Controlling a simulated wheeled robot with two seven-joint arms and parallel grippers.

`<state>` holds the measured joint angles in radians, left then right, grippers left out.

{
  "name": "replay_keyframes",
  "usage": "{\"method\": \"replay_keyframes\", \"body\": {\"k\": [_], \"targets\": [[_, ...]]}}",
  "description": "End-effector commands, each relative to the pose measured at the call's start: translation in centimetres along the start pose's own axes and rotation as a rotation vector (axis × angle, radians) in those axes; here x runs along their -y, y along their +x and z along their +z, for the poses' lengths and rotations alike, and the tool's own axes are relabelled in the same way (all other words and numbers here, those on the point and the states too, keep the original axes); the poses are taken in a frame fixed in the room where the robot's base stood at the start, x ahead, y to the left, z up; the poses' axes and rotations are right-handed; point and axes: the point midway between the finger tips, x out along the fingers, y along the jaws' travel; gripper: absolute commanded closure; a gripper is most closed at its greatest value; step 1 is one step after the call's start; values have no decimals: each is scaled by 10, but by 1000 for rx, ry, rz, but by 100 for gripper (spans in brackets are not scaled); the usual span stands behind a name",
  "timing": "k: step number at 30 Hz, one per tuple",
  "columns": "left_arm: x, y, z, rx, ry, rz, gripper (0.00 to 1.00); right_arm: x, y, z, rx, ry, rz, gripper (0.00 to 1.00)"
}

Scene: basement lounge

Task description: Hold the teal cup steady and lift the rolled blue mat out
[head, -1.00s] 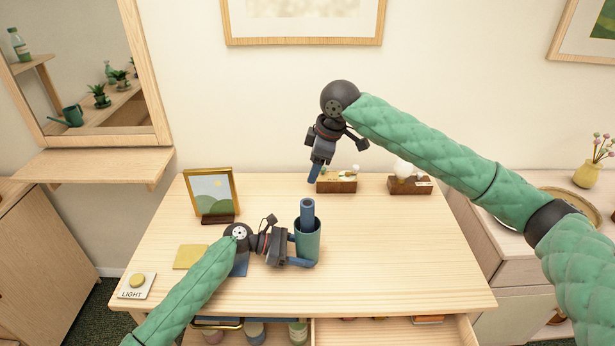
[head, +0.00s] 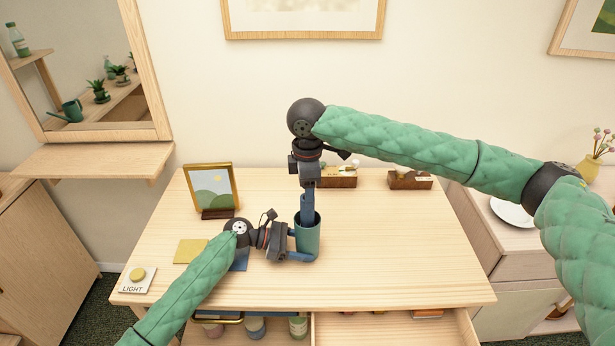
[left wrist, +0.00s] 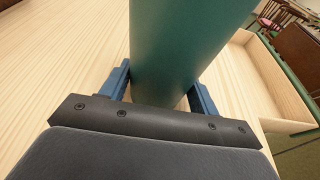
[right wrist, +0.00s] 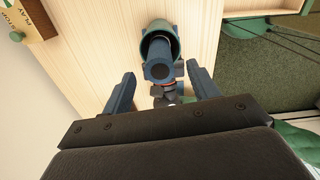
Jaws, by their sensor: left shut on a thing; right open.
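The teal cup (head: 308,240) stands upright on the table. My left gripper (head: 302,246) is shut on its side, and the left wrist view shows the cup (left wrist: 180,50) between the two blue fingers (left wrist: 160,92). The rolled blue mat (right wrist: 158,70) stands inside the cup, its round end showing above the rim in the right wrist view. In the head view my right gripper (head: 307,205) points down over the cup and hides most of the mat. In the right wrist view its fingers (right wrist: 162,85) are open, one on each side of the mat, apart from it.
The wooden table (head: 400,250) is clear to the right of the cup. A picture frame (head: 211,188) stands at the back left. Two small wooden boxes, one at the back middle (head: 340,181) and one further right (head: 410,181), sit behind. A light button (head: 137,279) lies at the left edge.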

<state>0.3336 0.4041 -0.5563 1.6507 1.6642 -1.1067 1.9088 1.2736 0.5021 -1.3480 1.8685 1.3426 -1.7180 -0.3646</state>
Motion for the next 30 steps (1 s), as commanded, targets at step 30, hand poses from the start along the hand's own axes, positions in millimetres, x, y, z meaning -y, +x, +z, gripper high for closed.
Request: {"method": "replay_keyframes", "body": {"k": [30], "targets": [[0,0,0,0,0,0,59,0,66,0,-1,0,1,66]]}}
